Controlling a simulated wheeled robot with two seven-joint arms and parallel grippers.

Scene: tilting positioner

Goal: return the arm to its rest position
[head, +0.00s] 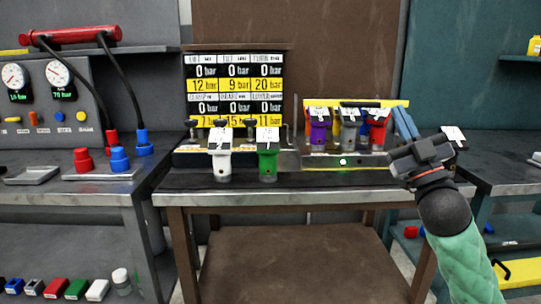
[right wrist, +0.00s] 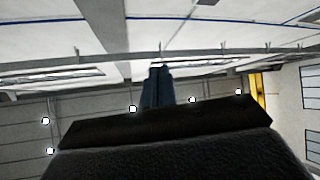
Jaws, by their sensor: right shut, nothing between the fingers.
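My right gripper (head: 405,125) is at the right of the head view, raised in front of the right end of the middle bench. Its blue fingers point up, are shut together and hold nothing. In the right wrist view the shut fingers (right wrist: 157,88) point toward the ceiling and walls, with no object near them. My right arm comes up from the lower right corner, with a green sleeve. My left gripper does not show.
The middle bench (head: 330,186) carries a rack (head: 345,160) with several coloured cups, just left of my gripper. A white cup (head: 221,168) and a green cup (head: 268,165) stand further left. A gauge panel (head: 55,108) stands at left, another bench (head: 500,165) at right.

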